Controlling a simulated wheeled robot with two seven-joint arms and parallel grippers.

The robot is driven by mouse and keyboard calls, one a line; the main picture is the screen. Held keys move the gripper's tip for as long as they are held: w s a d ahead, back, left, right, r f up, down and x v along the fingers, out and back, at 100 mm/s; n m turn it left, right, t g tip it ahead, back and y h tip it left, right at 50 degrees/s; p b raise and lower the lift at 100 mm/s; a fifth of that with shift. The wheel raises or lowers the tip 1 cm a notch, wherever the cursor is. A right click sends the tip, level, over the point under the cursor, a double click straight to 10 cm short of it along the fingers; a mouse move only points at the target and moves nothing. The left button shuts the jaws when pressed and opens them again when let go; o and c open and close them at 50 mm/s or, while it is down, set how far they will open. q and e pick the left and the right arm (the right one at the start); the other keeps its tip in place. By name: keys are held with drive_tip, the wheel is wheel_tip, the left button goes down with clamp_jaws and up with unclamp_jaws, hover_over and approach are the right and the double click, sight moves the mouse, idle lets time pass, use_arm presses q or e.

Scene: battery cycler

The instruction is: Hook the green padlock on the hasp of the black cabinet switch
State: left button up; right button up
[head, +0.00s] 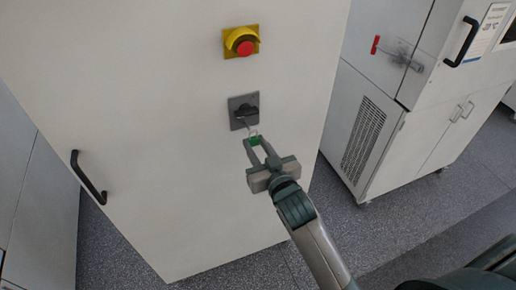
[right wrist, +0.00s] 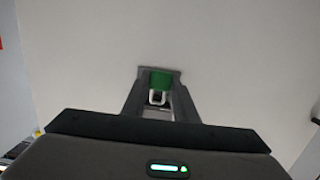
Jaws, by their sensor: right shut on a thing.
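The black cabinet switch (head: 244,110) sits on a grey square plate on the white cabinet front. My right gripper (head: 255,147) is shut on the green padlock (head: 255,141), just below the switch. The padlock also shows between the fingers in the right wrist view (right wrist: 160,80), with its pale shackle beside the green body. In the head view the shackle points up toward the lower edge of the switch. The hasp is too small to make out clearly, and I cannot tell whether the shackle touches it or goes through it. My left gripper is not in view.
A red emergency button (head: 243,46) in a yellow housing is above the switch. A black handle (head: 88,177) is at the cabinet's lower left. A second white cabinet (head: 400,135) with a vent grille stands at the right. Grey floor lies between and in front.

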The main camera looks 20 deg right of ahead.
drive_tip(key=shift+w+a+f, duration=0.1)
drive_tip(key=shift+w+f, duration=0.15)
drive_tip(key=shift+w, duration=1)
drive_tip(key=shift+w+f, duration=0.25)
drive_tip(key=shift+w, duration=0.95)
drive_tip(key=o, duration=1)
drive_tip(key=shift+f, duration=0.1)
drive_tip(key=shift+c, duration=0.2)
drive_tip(key=shift+s, duration=0.1)
